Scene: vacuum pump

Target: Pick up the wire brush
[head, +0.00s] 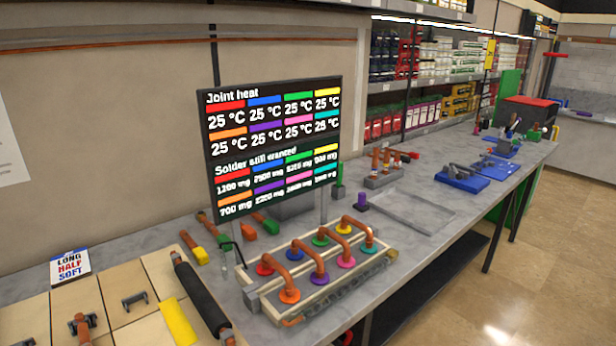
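I cannot pick out the wire brush for certain. More small tools lie farther along the bench, on blue mats (462,180), also too small to name. Neither of my grippers shows in the head view.
A pipe rack (318,266) holds copper bends with coloured collars. Behind it stands a display board (272,148). A black roll (200,293), a yellow strip (178,322) and tan panels (128,292) lie front left. An empty grey tray (412,211) is farther back. Stocked shelves line the wall.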

